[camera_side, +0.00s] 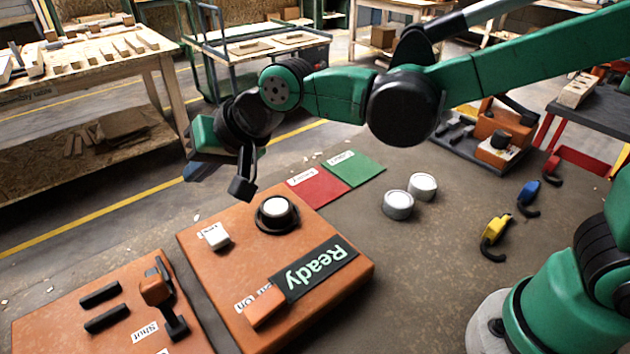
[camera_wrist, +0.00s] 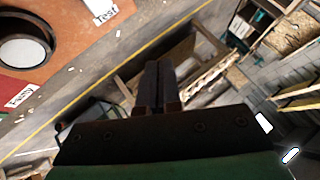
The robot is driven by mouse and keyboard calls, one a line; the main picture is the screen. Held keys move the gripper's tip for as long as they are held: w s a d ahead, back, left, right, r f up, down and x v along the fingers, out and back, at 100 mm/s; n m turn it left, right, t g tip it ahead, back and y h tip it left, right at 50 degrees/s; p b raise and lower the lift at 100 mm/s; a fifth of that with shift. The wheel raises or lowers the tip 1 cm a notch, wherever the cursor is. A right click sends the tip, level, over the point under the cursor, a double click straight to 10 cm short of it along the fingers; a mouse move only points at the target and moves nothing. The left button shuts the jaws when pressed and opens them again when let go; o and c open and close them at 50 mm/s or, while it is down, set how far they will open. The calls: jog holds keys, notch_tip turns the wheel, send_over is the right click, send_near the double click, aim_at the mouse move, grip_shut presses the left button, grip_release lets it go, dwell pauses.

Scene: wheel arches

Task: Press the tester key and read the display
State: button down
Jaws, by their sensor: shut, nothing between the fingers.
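The tester (camera_side: 330,303) is an orange box with a dark display (camera_side: 314,267) that reads "Ready". Its white key (camera_side: 215,236) stands near the left corner, beside a label. A white-topped round piece (camera_side: 276,208) sits in a black ring on the tester; it also shows in the wrist view (camera_wrist: 22,52). In the wrist view, a "Test" label (camera_wrist: 103,12) shows at the top left, and the key itself cannot be made out. My gripper (camera_side: 242,188) is shut and empty, above the tester's far edge, apart from the key. Its fingers are together in the wrist view (camera_wrist: 158,85).
Two white-topped cylinders (camera_side: 398,206) (camera_side: 423,187) stand right of the tester. Red (camera_side: 318,188) and green (camera_side: 355,168) labelled mats lie behind it. An orange panel (camera_side: 60,335) with a lever is at the left. Yellow (camera_side: 494,232) and blue (camera_side: 528,194) hooked items lie right.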

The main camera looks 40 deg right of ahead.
aim_at(221, 237)
jog(key=shift+f, duration=0.15)
jog(key=shift+f, duration=4.3)
jog(key=shift+f, duration=0.4)
jog(key=shift+f, duration=0.45)
jog(key=shift+r, duration=0.9)
jog(key=shift+r, duration=2.5)
